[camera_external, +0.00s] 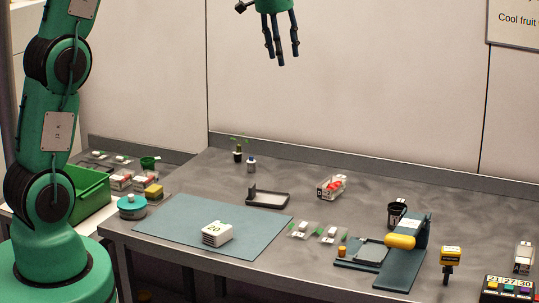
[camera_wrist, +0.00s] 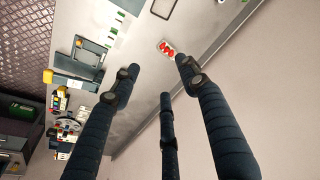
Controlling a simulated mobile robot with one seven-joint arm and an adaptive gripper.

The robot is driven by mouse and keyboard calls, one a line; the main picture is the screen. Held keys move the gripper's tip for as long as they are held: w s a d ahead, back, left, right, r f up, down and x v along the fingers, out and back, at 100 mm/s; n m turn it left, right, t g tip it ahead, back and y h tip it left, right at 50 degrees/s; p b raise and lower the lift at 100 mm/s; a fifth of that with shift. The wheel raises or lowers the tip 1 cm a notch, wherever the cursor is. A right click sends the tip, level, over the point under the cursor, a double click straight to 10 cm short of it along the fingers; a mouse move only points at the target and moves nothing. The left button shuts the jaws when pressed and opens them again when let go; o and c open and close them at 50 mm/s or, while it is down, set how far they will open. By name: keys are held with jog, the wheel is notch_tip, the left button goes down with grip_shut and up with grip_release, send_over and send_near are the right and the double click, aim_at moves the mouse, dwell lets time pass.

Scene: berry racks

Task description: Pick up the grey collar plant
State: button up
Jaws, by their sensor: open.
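A small green-leaved plant in a dark pot (camera_external: 238,156) stands upright near the back edge of the grey worktop; its collar colour is too small to tell. The fingers also show in the wrist view (camera_wrist: 158,82), where I cannot make out the plant.
A grey tray (camera_external: 268,205), a clear punnet of red berries (camera_external: 331,187) and a blue-green mat (camera_external: 165,222) with a white block marked 20 (camera_external: 217,234) lie on the worktop. A blue stand with a yellow roller (camera_external: 400,242) is at right. A green crate (camera_external: 90,195) is at left.

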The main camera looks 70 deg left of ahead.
jog(key=w+a+f+n+p, duration=0.1)
jog(key=w+a+f, duration=0.15)
jog(key=a, duration=0.35)
jog(key=w+a+f, duration=0.2)
jog(key=a+f, duration=0.2)
jog(key=a, duration=0.2)
jog(key=n+g+h+p, duration=0.1)
jog(key=n+g+p, duration=0.1)
jog(key=n+p, duration=0.15)
send_over(238, 152)
notch_tip(238, 152, down, 24)
jog(key=shift+a+f+n, duration=0.15)
jog(key=shift+a+n, duration=0.05)
jog(key=shift+n, duration=0.15)
jog(key=shift+f, duration=0.1)
jog(key=shift+f, duration=4.2)
jog(key=shift+f, duration=2.6)
